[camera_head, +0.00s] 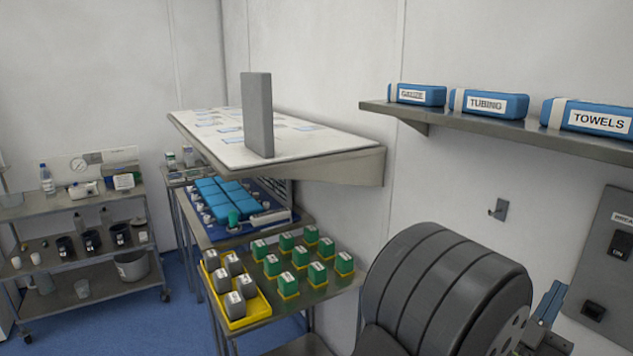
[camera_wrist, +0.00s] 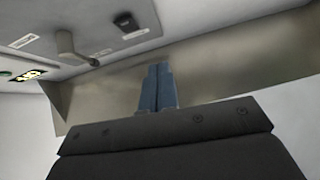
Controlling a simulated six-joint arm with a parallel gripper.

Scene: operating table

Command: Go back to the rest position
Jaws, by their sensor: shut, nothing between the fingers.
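My gripper (camera_head: 549,303) is at the lower right of the head view, partly hidden behind my dark, rounded arm link. Its blue fingers point up, in front of the white wall and beside the grey switch panel. In the wrist view, the two blue fingers (camera_wrist: 157,88) stand together in the middle above the dark gripper body. They are shut, with nothing between them. The gripper touches nothing that I can see.
A wall shelf (camera_head: 440,116) with blue packs is above. The switch panel (camera_head: 606,270) is right of the gripper. A white-topped shelf (camera_head: 330,145) carries an upright grey block (camera_head: 257,115). Below, a yellow tray (camera_head: 262,312) holds grey blocks near green ones. A cart (camera_head: 90,205) is left.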

